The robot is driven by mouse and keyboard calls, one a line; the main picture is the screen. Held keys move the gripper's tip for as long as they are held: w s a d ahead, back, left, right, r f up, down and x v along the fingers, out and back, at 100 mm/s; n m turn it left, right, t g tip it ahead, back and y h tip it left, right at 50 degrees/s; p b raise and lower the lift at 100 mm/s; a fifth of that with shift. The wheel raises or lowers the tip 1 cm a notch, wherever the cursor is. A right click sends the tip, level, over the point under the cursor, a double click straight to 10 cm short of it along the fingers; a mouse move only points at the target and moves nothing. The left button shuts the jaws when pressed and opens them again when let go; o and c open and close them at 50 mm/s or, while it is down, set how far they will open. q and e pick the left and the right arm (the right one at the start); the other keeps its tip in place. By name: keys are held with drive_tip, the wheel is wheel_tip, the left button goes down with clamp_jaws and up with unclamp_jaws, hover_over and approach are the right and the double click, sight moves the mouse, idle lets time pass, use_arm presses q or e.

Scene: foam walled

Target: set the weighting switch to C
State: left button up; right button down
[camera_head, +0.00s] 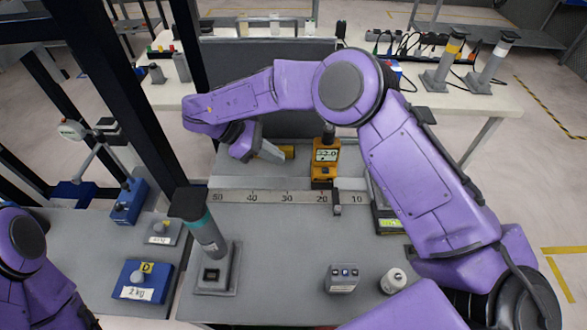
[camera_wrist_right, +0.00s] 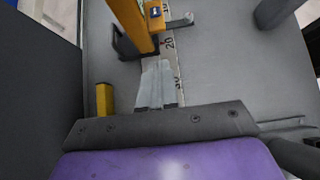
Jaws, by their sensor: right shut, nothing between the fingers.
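The yellow sound meter (camera_head: 325,156) stands upright at the back of the grey bench, its display reading about 52.0. In the right wrist view the yellow meter (camera_wrist_right: 136,25) is ahead of the fingers, with a small dark blue patch with a white mark (camera_wrist_right: 155,11) on its side. I cannot tell whether this patch is the weighting switch, and its setting is unreadable. My right gripper (camera_head: 273,153) is left of the meter, apart from it; its fingers (camera_wrist_right: 156,75) are shut and empty. My left gripper is out of view.
A ruler strip (camera_head: 270,197) runs across the bench below the meter. A dark panel (camera_head: 282,110) stands behind. A small yellow block (camera_wrist_right: 104,98) is beside my right fingers. A grey post with a teal band (camera_head: 207,235) and a blue 2 kg block (camera_head: 142,280) stand left.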

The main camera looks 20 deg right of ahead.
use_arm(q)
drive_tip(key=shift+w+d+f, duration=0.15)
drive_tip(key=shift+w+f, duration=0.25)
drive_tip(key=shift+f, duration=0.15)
use_arm(e)
drive_tip(key=shift+w+f, duration=0.2)
drive_tip(key=shift+f, duration=0.3)
drive_tip(key=p, duration=0.3)
approach(314, 180)
drive_tip(key=x, duration=0.5)
drive_tip(key=shift+s+r, duration=0.15)
drive_tip(key=shift+s, duration=0.05)
drive_tip(key=shift+s+d+f, duration=0.1)
drive_tip(key=shift+d+f, duration=0.1)
drive_tip(key=shift+f, duration=0.1)
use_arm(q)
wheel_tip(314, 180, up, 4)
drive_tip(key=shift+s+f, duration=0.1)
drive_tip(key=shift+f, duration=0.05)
